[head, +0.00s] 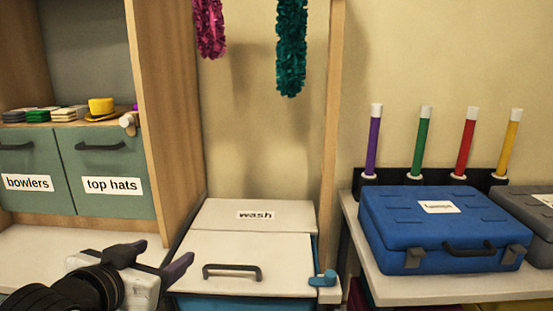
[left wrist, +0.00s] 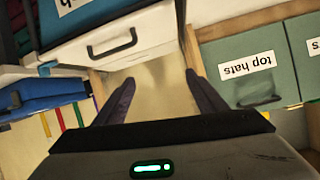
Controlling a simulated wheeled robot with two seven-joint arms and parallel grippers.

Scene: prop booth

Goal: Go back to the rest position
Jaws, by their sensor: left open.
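My left gripper (head: 165,252) is at the lower left of the head view, in front of the white counter and left of the wash bin. Its two dark fingers are spread apart with nothing between them. In the left wrist view the fingers of this gripper (left wrist: 160,79) also stand apart, with bare pale surface between them. My right gripper is not in view.
The wash bin (head: 275,213) has a closed white lid with a dark handle. The top hats drawer (head: 108,160) and bowlers drawer (head: 30,165) are shut. A blue case (head: 440,227) lies on the right shelf, below several coloured wands. Garlands hang above.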

